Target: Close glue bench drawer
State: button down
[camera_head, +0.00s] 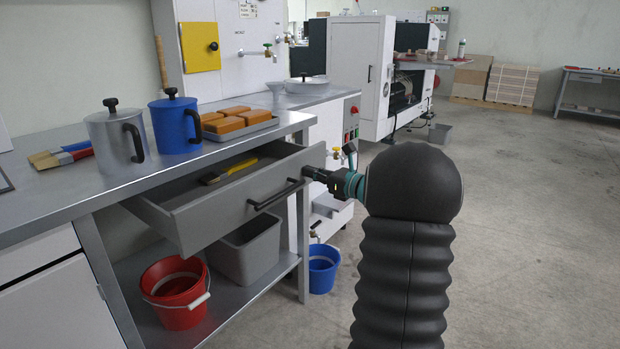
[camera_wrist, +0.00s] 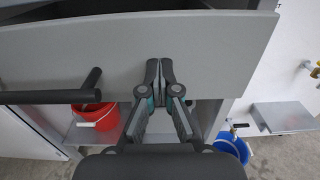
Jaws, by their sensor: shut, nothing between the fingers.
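The glue bench drawer (camera_head: 235,199) is grey and stands pulled out under the bench top, with a yellow-handled brush (camera_head: 228,171) lying inside. Its dark bar handle (camera_head: 275,195) is on the front panel. My gripper (camera_head: 308,173) is shut and empty at the right end of the drawer front. In the wrist view, the shut fingertips (camera_wrist: 159,66) lie over the drawer's front panel (camera_wrist: 205,50), to the right of the handle (camera_wrist: 50,97). I cannot tell whether the fingertips touch the panel.
The bench top (camera_head: 120,186) holds a grey pot (camera_head: 115,138), a blue pot (camera_head: 175,125) and a tray of orange blocks. A red bucket (camera_head: 175,290) and grey bin (camera_head: 250,247) sit on the lower shelf. A blue bucket (camera_head: 322,270) stands beyond. Open floor lies to the right.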

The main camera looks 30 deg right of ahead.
jog(key=x, duration=1.1)
jog(key=shift+w+a, duration=0.1)
jog(key=shift+w, duration=0.15)
jog(key=shift+w+a+r, duration=0.1)
jog(key=shift+w, duration=0.25)
jog(key=shift+a+r+p, duration=0.1)
jog(key=shift+a+p, duration=0.05)
jog(key=shift+p, duration=0.15)
jog(key=shift+s, duration=0.1)
jog(key=shift+s+d, duration=0.25)
jog(key=b+v, duration=0.1)
jog(key=v, duration=1.2)
jog(key=shift+s+d+f+b, duration=0.2)
jog(key=shift+s+b, duration=0.05)
jog(key=shift+b, duration=0.05)
